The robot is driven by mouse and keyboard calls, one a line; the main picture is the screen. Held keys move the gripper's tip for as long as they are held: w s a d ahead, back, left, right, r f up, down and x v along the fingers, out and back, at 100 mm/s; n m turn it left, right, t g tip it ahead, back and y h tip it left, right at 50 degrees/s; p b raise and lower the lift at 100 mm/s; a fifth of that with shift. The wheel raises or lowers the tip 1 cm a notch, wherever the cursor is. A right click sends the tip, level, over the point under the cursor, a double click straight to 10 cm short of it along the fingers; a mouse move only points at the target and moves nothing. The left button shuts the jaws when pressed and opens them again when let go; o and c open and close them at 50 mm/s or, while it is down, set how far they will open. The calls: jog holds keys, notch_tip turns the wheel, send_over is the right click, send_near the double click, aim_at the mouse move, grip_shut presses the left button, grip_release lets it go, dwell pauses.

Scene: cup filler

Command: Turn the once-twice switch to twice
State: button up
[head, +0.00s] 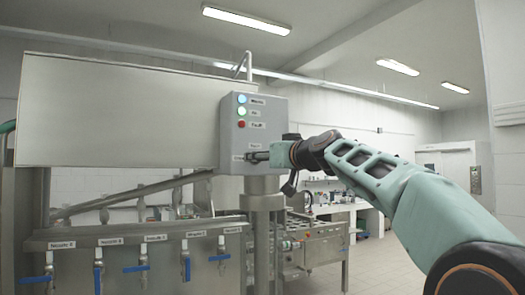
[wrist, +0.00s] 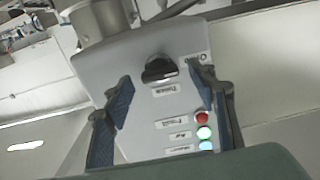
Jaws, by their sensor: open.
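The once-twice switch is a black rotary knob (wrist: 158,70) on the face of a grey control box (head: 229,140). In the wrist view the box appears upside down, with a label under the knob and another small label to its upper right. Both labels are too blurred to read surely, and I cannot tell which setting the knob points to. My gripper (wrist: 163,82) is open, with one blue-padded finger on each side of the knob and visible gaps between. In the head view my gripper (head: 262,156) is at the box's lower front and hides the knob.
Red (wrist: 201,118), green (wrist: 204,132) and blue (wrist: 206,145) lights sit in a row on the same box face. A large steel tank (head: 115,110) stands left of the box. Several blue-handled nozzle valves (head: 143,266) hang below it. A machine stands behind.

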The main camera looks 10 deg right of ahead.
jog(key=shift+w+a, duration=0.1)
jog(key=shift+w, duration=0.15)
jog(key=shift+c, duration=0.2)
jog(key=c, duration=1.1)
jog(key=shift+m, duration=0.4)
jog(key=m, duration=1.7)
jog(key=shift+f, duration=0.1)
